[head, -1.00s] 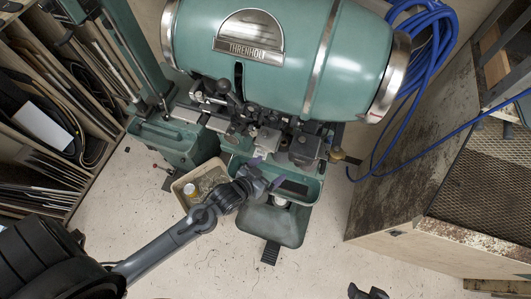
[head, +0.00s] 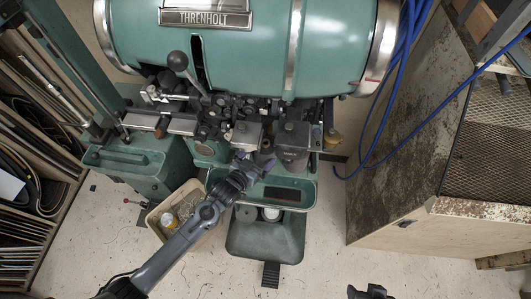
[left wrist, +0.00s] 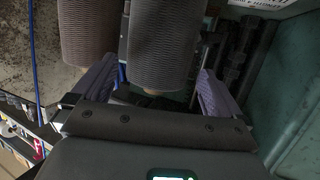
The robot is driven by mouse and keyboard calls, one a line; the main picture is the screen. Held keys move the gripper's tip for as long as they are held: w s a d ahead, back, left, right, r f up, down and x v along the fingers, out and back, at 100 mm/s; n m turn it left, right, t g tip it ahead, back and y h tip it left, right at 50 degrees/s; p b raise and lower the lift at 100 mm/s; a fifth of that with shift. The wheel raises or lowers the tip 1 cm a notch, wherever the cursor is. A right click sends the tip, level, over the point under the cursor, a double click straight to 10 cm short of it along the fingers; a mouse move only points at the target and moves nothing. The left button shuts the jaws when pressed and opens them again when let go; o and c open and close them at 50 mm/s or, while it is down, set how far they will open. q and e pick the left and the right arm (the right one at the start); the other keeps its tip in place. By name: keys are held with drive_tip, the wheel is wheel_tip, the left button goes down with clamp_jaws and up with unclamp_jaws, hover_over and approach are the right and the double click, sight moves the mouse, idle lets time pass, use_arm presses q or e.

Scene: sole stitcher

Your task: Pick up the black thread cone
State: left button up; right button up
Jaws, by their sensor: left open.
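Two dark, ribbed thread cones show in the left wrist view. One cone (left wrist: 165,45) stands between the spread fingers of my left gripper (left wrist: 155,88), and the other cone (left wrist: 75,28) is to its left, partly behind the left finger. Both look dark grey-brown, so I cannot tell by colour which is the black one. In the head view my left gripper (head: 254,166) is open at the front of the green machine, by dark cylinders (head: 291,158) under its metal blocks. A dark part of my right gripper (head: 370,292) shows at the bottom edge; its jaws are unclear.
The green stitching machine (head: 240,60) fills the top. Below its head are a green trough (head: 305,192) and a pale bin (head: 157,217) with a yellowish jar. A worn wooden cabinet (head: 395,190) and blue hose stand right; shelves stand left. Floor at lower right is open.

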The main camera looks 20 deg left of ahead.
use_arm(q)
drive_tip(key=shift+f+b+x, duration=0.2)
drive_tip(key=shift+b+x, duration=0.15)
drive_tip(key=shift+x, duration=2.7)
drive_tip(key=shift+s, duration=0.1)
drive_tip(key=c, duration=0.9)
